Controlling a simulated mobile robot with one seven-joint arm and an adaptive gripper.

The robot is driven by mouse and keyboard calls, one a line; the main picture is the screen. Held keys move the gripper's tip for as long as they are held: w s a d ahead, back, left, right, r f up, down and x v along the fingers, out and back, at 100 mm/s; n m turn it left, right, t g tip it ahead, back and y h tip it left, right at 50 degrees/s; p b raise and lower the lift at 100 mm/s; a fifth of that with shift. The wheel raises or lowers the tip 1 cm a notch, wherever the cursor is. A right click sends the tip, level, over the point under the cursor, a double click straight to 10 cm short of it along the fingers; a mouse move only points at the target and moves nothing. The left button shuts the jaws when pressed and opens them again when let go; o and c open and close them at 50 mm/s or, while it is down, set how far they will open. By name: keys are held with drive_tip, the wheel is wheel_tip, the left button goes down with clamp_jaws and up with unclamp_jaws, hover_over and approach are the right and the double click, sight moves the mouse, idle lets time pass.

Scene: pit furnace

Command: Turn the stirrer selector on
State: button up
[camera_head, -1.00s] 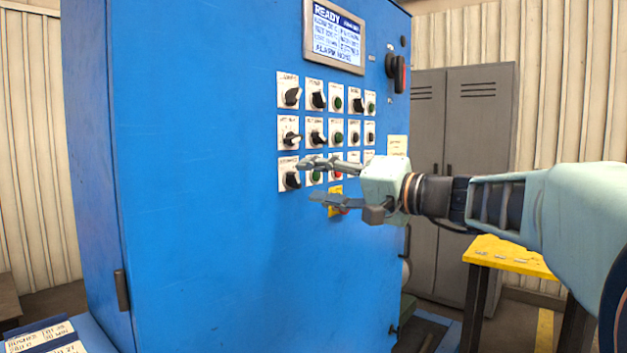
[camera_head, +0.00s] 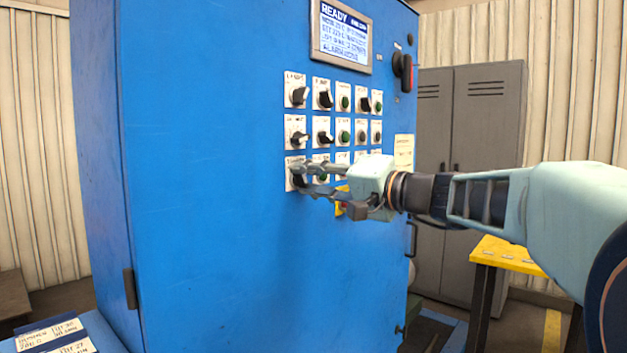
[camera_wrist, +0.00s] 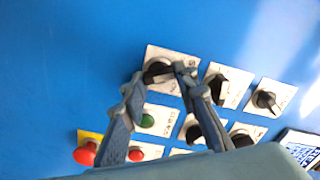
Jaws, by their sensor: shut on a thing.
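The bottom-left selector, a black knob (camera_head: 296,181) on a white plate, is on the blue cabinet's front, partly hidden by my fingers. Its label is too small to read, so I cannot confirm it is the stirrer selector. In the wrist view the knob (camera_wrist: 157,73) lies between my fingertips, with one on each side. My gripper (camera_head: 305,180) is shut on this knob; it also shows in the wrist view (camera_wrist: 160,77). The knob's exact pointing direction is partly covered.
More black selectors (camera_head: 298,95) and green buttons sit close by in rows. A green button (camera_wrist: 146,121) and a red button (camera_wrist: 86,153) on yellow are near my fingers. The display (camera_head: 343,35) reads READY. A yellow table (camera_head: 508,253) stands right of the cabinet (camera_head: 200,180).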

drive_tip(key=shift+m, duration=0.3)
drive_tip(key=m, duration=0.5)
drive_tip(key=shift+f, duration=0.1)
drive_tip(key=m+p, duration=0.2)
drive_tip(key=m, duration=0.4)
drive_tip(key=shift+f, duration=0.1)
drive_tip(key=shift+m, duration=0.3)
idle(0.3)
drive_tip(key=o, duration=1.2)
drive_tip(key=shift+c, duration=0.2)
drive_tip(key=v, duration=1.2)
